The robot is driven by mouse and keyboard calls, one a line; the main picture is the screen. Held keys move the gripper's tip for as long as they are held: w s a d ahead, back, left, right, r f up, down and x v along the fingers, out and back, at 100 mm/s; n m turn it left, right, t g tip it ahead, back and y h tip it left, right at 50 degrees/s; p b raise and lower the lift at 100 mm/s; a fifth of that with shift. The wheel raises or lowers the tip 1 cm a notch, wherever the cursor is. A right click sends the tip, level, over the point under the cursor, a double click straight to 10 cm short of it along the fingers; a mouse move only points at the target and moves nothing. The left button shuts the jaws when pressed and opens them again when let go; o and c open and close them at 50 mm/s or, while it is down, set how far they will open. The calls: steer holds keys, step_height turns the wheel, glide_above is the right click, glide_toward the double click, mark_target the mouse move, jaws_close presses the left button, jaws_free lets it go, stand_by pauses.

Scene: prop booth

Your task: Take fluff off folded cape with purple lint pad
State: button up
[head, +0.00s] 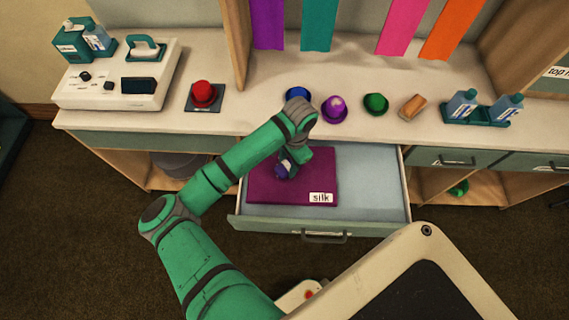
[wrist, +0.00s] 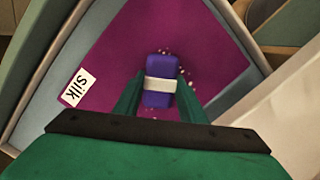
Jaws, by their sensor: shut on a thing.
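The folded cape (head: 256,188) is magenta-purple and lies flat in the open drawer (head: 374,196), with a white "silk" label at its front right. In the wrist view the cape (wrist: 122,58) fills the middle, and pale bits of fluff (wrist: 183,83) are scattered close around the pad. My gripper (head: 285,166) is shut on the purple lint pad (wrist: 161,68), which has a white band. The pad is over the cape's middle; whether it touches the cloth I cannot tell. In the head view my gripper partly hides the pad (head: 281,171).
The drawer's right side is bare.

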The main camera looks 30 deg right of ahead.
mark_target(308, 165)
steer(key=shift+s+d+f, duration=0.1)
steer(key=shift+s+d, duration=0.65)
steer(key=shift+d, duration=0.25)
steer(key=shift+s+d+f, duration=0.1)
steer(key=shift+s+d, duration=0.65)
steer(key=shift+d, duration=0.25)
steer(key=shift+s+d, duration=0.75)
steer(key=shift+d, duration=0.25)
steer(key=shift+w+a, duration=0.1)
steer(key=shift+a, duration=0.05)
steer(key=shift+w+a+r, duration=0.1)
steer(key=shift+w+a, duration=0.5)
steer(key=shift+a, duration=0.2)
steer(key=shift+w+a+r, duration=0.1)
steer(key=shift+w+a, duration=0.5)
steer(key=shift+a, duration=0.15)
